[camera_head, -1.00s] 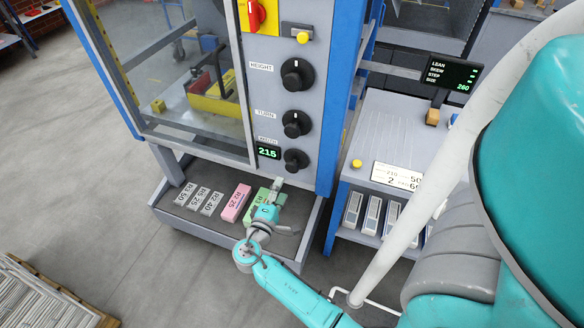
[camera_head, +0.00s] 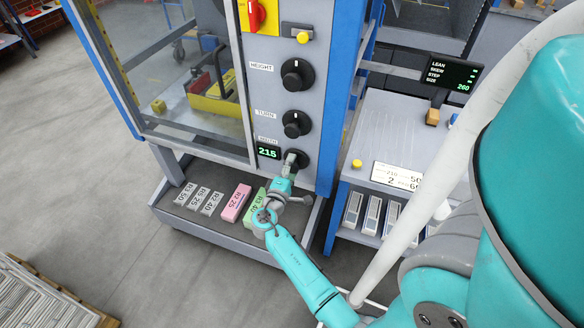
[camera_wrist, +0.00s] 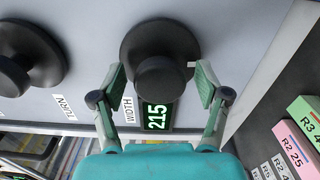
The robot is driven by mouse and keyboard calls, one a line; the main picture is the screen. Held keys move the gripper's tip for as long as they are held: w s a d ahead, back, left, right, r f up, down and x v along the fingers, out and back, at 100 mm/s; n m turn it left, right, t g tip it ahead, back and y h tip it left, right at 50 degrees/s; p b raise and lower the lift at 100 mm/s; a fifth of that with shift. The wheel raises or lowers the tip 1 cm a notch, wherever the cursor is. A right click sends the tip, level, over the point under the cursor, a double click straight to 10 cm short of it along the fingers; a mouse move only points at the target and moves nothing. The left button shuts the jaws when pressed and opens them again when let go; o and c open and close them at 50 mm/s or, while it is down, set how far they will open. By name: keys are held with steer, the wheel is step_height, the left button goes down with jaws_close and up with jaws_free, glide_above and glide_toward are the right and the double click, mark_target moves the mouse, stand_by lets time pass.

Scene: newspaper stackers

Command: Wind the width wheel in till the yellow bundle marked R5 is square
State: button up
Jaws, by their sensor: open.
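The black width wheel (camera_head: 297,158) is the lowest of the knobs on the grey panel, beside a green display (camera_head: 268,152) reading 215. In the wrist view the width wheel (camera_wrist: 160,75) stands between the two fingers of my gripper (camera_wrist: 160,88), which is open with a finger on either side of the hub. I cannot tell whether the fingers touch it. In the head view my gripper (camera_head: 290,165) covers part of the wheel. I cannot make out a yellow bundle marked R5; a small yellow block (camera_head: 158,106) lies behind the glass, with no readable mark.
The turn knob (camera_head: 297,123) and height knob (camera_head: 297,74) sit above. A tray below holds labelled blocks, including a pink one (camera_head: 236,203) and a green one (camera_head: 255,209). At right stand a table (camera_head: 385,130) and a screen (camera_head: 451,75) reading size 260.

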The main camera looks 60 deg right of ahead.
steer(key=c, duration=1.2)
steer(key=shift+m, duration=0.3)
steer(key=m, duration=0.3)
steer(key=shift+m, duration=2.5)
steer(key=o, duration=1.2)
